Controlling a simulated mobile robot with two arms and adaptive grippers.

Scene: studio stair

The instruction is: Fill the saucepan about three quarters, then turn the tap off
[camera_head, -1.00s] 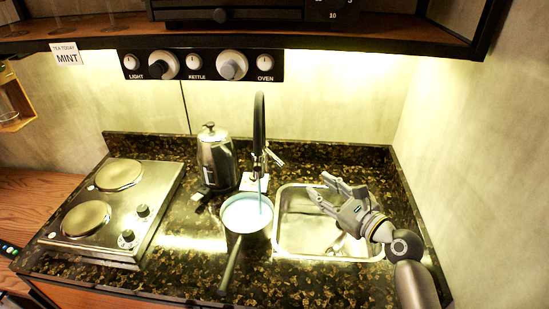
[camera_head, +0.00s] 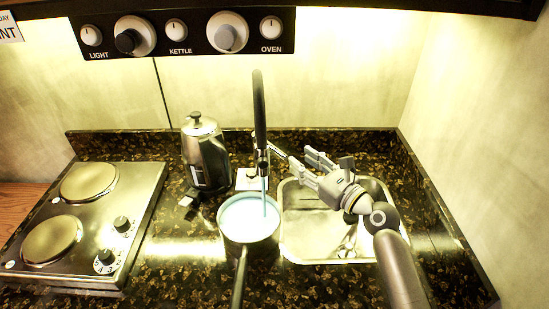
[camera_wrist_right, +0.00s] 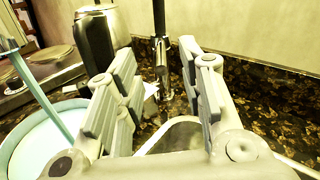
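The saucepan (camera_head: 226,240) stands on the counter under the tap, left of the sink. Bluish water fills much of it; the exact level is hard to judge. The black tap (camera_head: 259,105) is running, and a stream (camera_head: 265,197) falls into the pan. Its silvery lever (camera_head: 282,153) slants to the right. My right gripper (camera_head: 296,165) is above the sink, just right of the lever. In the right wrist view it is open (camera_wrist_right: 165,80), with the tap's column and base ahead between its fingers. It holds nothing. My left gripper is out of view.
The steel sink (camera_head: 375,243) lies below my right gripper. A steel kettle (camera_head: 205,158) stands behind the saucepan to the left. A two-plate hob (camera_head: 130,190) is further left. A back wall and right wall bound the counter.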

